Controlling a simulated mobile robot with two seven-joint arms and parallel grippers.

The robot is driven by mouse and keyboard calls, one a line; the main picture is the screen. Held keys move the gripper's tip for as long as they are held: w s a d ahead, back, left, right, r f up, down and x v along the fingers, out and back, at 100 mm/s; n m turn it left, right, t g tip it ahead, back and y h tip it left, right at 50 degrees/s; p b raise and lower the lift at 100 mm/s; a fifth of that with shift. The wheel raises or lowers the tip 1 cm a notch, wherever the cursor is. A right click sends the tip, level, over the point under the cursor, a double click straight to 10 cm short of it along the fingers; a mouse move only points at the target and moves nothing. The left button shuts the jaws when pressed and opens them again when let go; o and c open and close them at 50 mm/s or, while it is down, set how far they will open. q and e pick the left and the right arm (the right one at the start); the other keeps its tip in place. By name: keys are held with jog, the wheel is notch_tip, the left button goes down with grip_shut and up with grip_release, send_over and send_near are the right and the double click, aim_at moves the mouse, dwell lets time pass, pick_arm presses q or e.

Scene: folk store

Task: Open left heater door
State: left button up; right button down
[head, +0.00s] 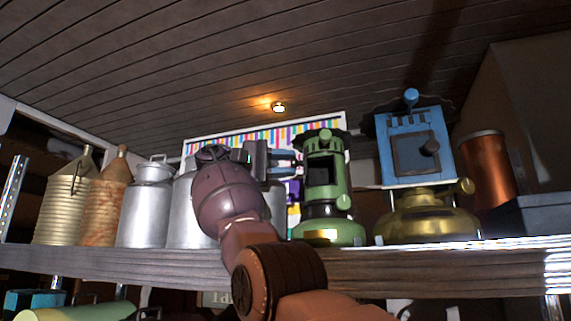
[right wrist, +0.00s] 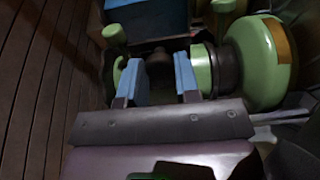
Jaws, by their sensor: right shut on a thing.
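The left heater (head: 335,178) is green and stands upright on the wooden shelf. Its front has a dark door area (head: 319,172); I cannot tell whether that is a pane or an opening. My right gripper (head: 292,164) comes in from the heater's left, with its blue fingers at the heater's left side. In the right wrist view the heater's green base (right wrist: 262,62) appears sideways. The gripper (right wrist: 160,82) is shut on part of the heater; the exact part between the fingers is dark and unclear. My left gripper is not in view.
A blue heater (head: 400,120) with a brass base (head: 425,222) stands to the right. Metal cans (head: 146,212) and a brown jug (head: 104,208) stand on the left. The shelf edge (head: 420,270) runs below, close to my right arm. A copper cylinder (head: 487,168) is at far right.

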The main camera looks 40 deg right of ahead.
jog(key=c, duration=0.8)
grip_release()
jog(key=shift+c, duration=0.2)
jog(key=shift+s+n+t+h, duration=0.15)
jog(key=shift+n+t+h, duration=0.15)
jog(key=shift+t, duration=0.1)
